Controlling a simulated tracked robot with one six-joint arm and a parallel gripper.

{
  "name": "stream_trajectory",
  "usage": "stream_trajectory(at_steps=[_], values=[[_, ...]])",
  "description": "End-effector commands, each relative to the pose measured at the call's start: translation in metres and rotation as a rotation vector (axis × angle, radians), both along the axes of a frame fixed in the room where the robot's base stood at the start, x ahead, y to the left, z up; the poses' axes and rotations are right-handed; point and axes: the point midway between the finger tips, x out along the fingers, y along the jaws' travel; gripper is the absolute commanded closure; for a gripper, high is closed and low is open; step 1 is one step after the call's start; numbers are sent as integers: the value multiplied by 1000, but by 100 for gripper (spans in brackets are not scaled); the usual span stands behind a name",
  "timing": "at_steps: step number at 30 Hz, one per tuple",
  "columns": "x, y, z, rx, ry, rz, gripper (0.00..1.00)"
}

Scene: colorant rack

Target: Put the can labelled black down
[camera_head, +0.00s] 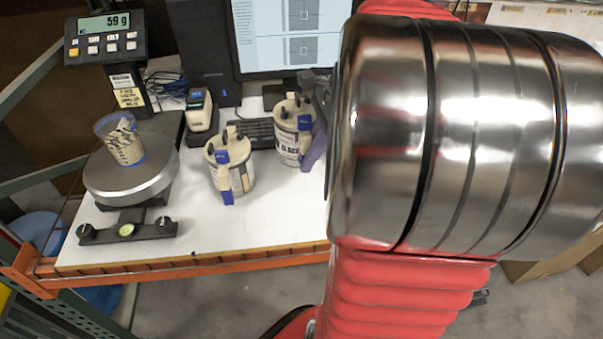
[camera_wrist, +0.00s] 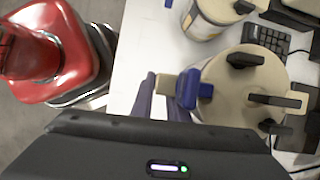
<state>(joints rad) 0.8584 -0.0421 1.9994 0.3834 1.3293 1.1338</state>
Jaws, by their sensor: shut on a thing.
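The can labelled black (camera_head: 287,146) is cream-lidded with black lid handles and a blue part at its side; its label is partly readable. It stands upright at the right of the white table in the head view, at or just above the surface; I cannot tell which. My gripper (camera_head: 314,148), with purple fingers, is at the can's right side in the head view. In the wrist view its fingers (camera_wrist: 163,92) are shut on the tab at the can's blue part. My arm hides part of the gripper.
A second similar can (camera_head: 232,178) stands just left, also in the wrist view (camera_wrist: 207,22). A scale (camera_head: 130,182) bears a cup (camera_head: 122,140); its display (camera_head: 105,40) reads 59 g. A keyboard (camera_head: 250,133), handheld device (camera_head: 200,112) and monitor (camera_head: 290,35) are behind.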

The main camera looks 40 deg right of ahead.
Motion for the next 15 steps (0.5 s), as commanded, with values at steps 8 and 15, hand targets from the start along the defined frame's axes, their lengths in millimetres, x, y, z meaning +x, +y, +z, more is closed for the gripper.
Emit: stream_trajectory(at_steps=[8, 15], values=[[1, 0, -34, 0, -2, 2, 100], [1, 0, -37, -1, -2, 3, 100]])
